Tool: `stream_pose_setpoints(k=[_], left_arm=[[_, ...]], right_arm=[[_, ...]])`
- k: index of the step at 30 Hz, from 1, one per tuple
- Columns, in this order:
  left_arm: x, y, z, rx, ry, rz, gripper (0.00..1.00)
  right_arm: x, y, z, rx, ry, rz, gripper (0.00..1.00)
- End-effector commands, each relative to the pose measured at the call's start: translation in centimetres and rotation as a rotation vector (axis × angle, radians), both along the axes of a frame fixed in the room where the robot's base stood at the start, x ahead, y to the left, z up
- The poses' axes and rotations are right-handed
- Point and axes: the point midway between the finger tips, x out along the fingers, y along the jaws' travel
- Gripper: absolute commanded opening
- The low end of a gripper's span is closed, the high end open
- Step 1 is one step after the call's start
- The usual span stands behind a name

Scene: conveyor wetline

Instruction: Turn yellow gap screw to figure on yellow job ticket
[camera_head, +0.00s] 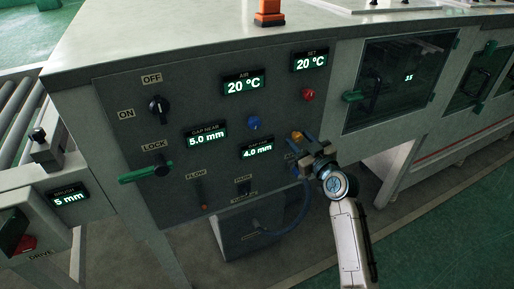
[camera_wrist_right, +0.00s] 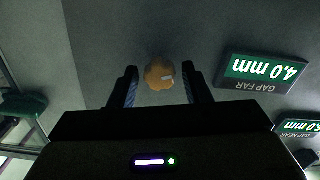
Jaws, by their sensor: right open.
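The yellow gap screw (camera_head: 297,135) is a small orange-yellow knob on the grey control panel, right of the GAP FAR display (camera_head: 257,148), which reads 4.0 mm. In the right wrist view the yellow gap screw (camera_wrist_right: 159,73) lies ahead of and between the fingertips. My right gripper (camera_head: 306,149) is open at the panel; its fingers (camera_wrist_right: 159,85) stand either side of the knob with gaps. Whether they touch it cannot be told. The GAP NEAR display (camera_head: 206,138) reads 5.0 mm. No yellow job ticket can be made out. My left gripper is not in view.
A blue knob (camera_head: 253,123) and a red knob (camera_head: 308,95) sit near the screw. A glazed door (camera_head: 398,80) is to the right. Rollers (camera_head: 22,115) run at far left.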

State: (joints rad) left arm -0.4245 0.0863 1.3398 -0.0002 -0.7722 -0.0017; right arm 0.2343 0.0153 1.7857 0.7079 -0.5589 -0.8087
Motion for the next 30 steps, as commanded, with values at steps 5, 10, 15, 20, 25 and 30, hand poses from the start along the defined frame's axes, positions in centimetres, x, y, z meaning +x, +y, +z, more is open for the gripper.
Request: stream_pose_setpoints(k=[5, 10, 15, 20, 25, 30], left_arm=[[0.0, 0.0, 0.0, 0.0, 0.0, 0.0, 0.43], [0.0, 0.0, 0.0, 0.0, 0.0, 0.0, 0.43], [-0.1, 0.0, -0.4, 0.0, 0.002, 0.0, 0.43], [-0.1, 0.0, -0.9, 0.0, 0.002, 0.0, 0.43], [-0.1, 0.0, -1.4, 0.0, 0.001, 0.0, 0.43], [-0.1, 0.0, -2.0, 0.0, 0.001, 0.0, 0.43]], right_arm=[[0.0, 0.0, 0.0, 0.0, 0.0, 0.0, 0.3], [0.0, 0.0, 0.0, 0.0, 0.0, 0.0, 0.14], [0.0, 0.0, -0.1, -0.015, -0.005, 0.0, 0.14], [0.0, 0.0, -0.2, -0.047, -0.016, 0.001, 0.14], [0.0, 0.0, -0.2, -0.081, -0.029, 0.0, 0.14], [0.0, 0.0, -0.2, -0.115, -0.042, 0.0, 0.14]])
